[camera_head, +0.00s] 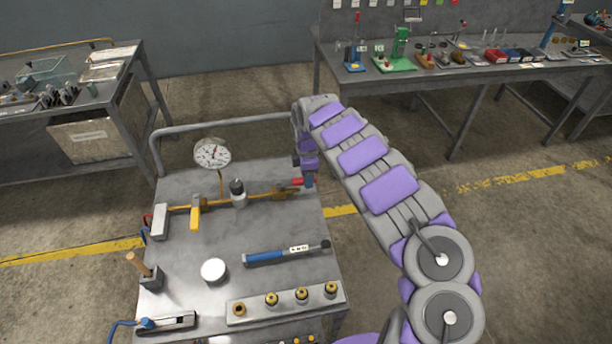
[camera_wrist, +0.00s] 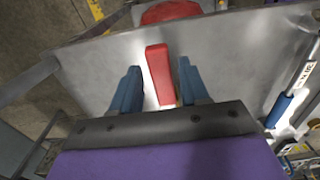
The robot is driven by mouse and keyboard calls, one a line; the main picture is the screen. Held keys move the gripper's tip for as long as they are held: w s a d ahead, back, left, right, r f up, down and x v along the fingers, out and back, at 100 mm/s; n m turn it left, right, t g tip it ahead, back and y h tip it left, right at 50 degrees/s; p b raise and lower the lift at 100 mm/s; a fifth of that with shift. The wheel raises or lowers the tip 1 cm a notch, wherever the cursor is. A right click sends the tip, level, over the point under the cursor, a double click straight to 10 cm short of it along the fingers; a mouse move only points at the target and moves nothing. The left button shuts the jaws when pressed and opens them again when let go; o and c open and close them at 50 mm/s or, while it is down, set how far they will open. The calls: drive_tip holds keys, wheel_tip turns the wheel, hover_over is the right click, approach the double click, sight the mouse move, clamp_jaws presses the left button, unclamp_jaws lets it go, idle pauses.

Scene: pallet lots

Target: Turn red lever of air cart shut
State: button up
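The air cart (camera_head: 180,255) is a metal-topped cart with a brass pipe (camera_head: 262,196) running across it. The red lever (camera_wrist: 159,72) shows in the wrist view between the two blue fingers of my gripper (camera_wrist: 156,92), with a gap on each side. In the head view only a bit of the red lever (camera_head: 297,182) shows at the right end of the pipe, beside my gripper (camera_head: 309,180). My gripper is open around the lever. The lever's base is hidden behind the gripper body. A yellow lever (camera_head: 195,215) hangs from the left part of the pipe.
A pressure gauge (camera_head: 212,153) stands up from the pipe. A blue-handled tool (camera_head: 285,253), a white round piece (camera_head: 214,271) and a block with brass fittings (camera_head: 286,302) are on the cart top. Workbenches stand at back left (camera_head: 90,110) and back right (camera_head: 480,75).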

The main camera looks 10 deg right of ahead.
drive_tip(key=shift+c, duration=0.6)
drive_tip(key=shift+a, duration=0.75)
drive_tip(key=c, duration=0.5)
clamp_jaws()
drive_tip(key=shift+d, duration=0.2)
drive_tip(key=shift+s+r, duration=0.1)
